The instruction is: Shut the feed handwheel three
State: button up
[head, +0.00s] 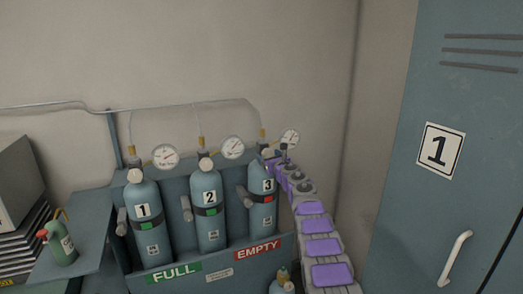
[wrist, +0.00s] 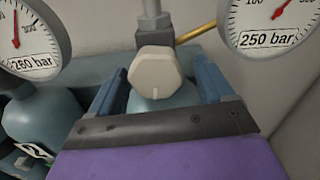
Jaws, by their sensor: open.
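The feed handwheel three (wrist: 157,73), a pale faceted knob, sits on top of cylinder 3 (head: 262,218), the rightmost in the rack. In the wrist view, my gripper (wrist: 160,82) is open, with one blue finger on each side of the knob. Gaps show between the fingers and the knob, so it is not gripped. In the head view, my purple-panelled arm reaches up to the top of cylinder 3 and largely hides the handwheel. Cylinder 3 carries a red tag (head: 268,199). Its gauge (head: 290,138) stands just behind.
Cylinder 1 (head: 148,225) and cylinder 2 (head: 209,218) stand to the left with green tags and their own gauges. A brass pipe (wrist: 196,33) runs behind the knob. A locker (head: 440,220) stands at right. A small green bottle (head: 61,243) is on the left bench.

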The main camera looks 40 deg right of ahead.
jog(key=shift+w+d, duration=0.25)
jog(key=shift+d, duration=0.05)
jog(key=shift+s+a+r, duration=0.1)
jog(key=shift+a+r, duration=0.05)
jog(key=shift+a, duration=0.5)
jog(key=shift+c, duration=1.4)
jog(key=shift+d, duration=0.3)
jog(key=c, duration=0.5)
jog(key=shift+c, duration=0.9)
jog(key=shift+m, duration=0.3)
